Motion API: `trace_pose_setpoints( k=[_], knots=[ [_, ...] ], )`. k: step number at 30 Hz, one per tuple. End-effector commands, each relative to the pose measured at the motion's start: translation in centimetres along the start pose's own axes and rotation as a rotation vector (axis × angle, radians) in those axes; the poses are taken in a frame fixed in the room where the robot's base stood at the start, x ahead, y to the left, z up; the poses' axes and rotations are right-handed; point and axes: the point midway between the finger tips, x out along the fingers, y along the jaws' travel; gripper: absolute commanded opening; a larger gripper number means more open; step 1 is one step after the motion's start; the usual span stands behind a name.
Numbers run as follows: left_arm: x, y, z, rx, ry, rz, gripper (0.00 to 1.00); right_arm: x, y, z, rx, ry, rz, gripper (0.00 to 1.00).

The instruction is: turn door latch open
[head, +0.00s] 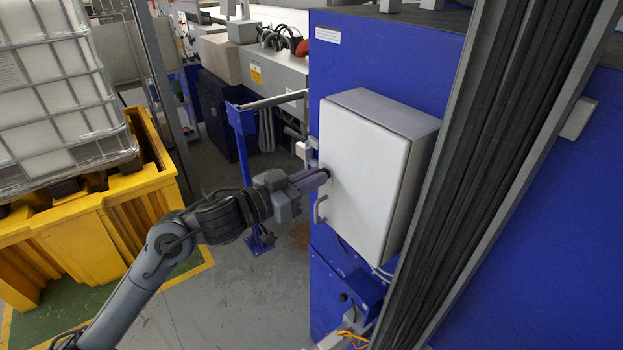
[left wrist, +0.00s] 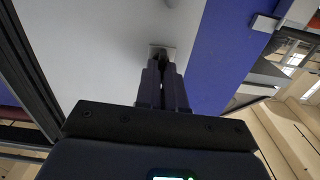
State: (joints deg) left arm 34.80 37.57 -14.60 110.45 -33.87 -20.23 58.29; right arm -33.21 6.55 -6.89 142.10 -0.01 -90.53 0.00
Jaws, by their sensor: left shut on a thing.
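A light grey cabinet (head: 365,180) with a closed door is mounted on the blue machine side in the head view. My left gripper (head: 326,173) reaches in from the left, its fingertips at the left edge of the door, above the small handle (head: 319,209). The latch is mostly hidden behind the fingertips in the head view. In the left wrist view, my left gripper (left wrist: 162,65) is shut on the latch (left wrist: 163,50), whose pale square base shows on the door face (left wrist: 120,40). My right gripper is not in view.
A blue post (head: 243,150) with a grey rail stands left of the cabinet. A yellow pallet bin (head: 95,225) with a caged white tank (head: 50,85) stands at the left. A dark vertical column (head: 455,170) crosses in front of the cabinet's right side. Grey floor lies below my arm.

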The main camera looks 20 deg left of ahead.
Motion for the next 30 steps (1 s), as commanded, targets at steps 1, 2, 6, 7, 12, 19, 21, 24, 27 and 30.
trace_pose_setpoints(
  k=[1,2,6,7,12,19,21,24,27,30],
  knots=[
    [0.0,0.0,0.0,0.019,0.0,0.0,0.0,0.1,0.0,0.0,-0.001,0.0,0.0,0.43],
    [0.0,0.0,0.1,0.033,0.0,0.0,0.0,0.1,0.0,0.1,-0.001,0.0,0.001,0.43],
    [0.0,0.0,0.1,0.118,-0.001,0.0,0.0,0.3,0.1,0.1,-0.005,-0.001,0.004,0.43],
    [0.0,0.1,0.1,0.142,-0.001,0.0,0.0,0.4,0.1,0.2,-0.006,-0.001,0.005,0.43],
    [0.0,0.1,0.1,0.291,0.001,-0.001,0.0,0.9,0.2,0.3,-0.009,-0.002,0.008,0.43],
    [0.0,0.2,0.2,0.511,0.001,0.0,0.0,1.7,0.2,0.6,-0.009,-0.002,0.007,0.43],
    [0.0,0.2,0.2,0.578,0.001,0.0,0.0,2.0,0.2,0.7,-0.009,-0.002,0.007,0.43],
    [0.0,0.2,0.3,0.672,0.0,0.0,0.0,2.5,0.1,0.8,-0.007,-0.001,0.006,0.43],
    [0.0,0.3,0.3,0.768,0.001,-0.001,0.0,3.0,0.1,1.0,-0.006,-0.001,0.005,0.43],
    [0.0,0.3,0.3,0.863,0.001,0.0,0.0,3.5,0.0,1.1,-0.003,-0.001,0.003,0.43]
  ],
)
